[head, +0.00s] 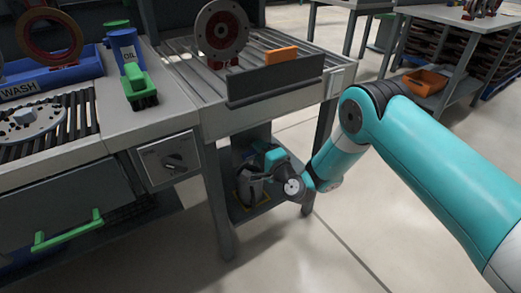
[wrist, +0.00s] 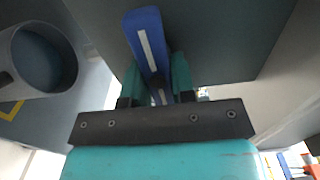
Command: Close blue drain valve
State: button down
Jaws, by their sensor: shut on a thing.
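The blue drain valve handle (wrist: 148,38), a blue lever with a white stripe, shows in the wrist view. It points up in the picture, slightly tilted to the left. My gripper (wrist: 156,84) is shut on it, with a teal finger on each side of the lever. In the head view my gripper (head: 268,160) is low between the legs of the workbench, under the slatted top. The handle and valve body cannot be made out there.
A grey round container (wrist: 45,60) is left of the gripper in the wrist view; it also shows on the low shelf in the head view (head: 249,187). Bench legs (head: 217,200) stand close by. A panel with a knob (head: 173,161) is to the left. Open floor lies right.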

jog(key=shift+w+d, duration=0.1)
jog(key=c, duration=1)
grip_release()
jog(key=shift+o, duration=0.2)
jog(key=b+v, duration=1.7)
jog(key=b, duration=1)
jog(key=shift+d, duration=0.15)
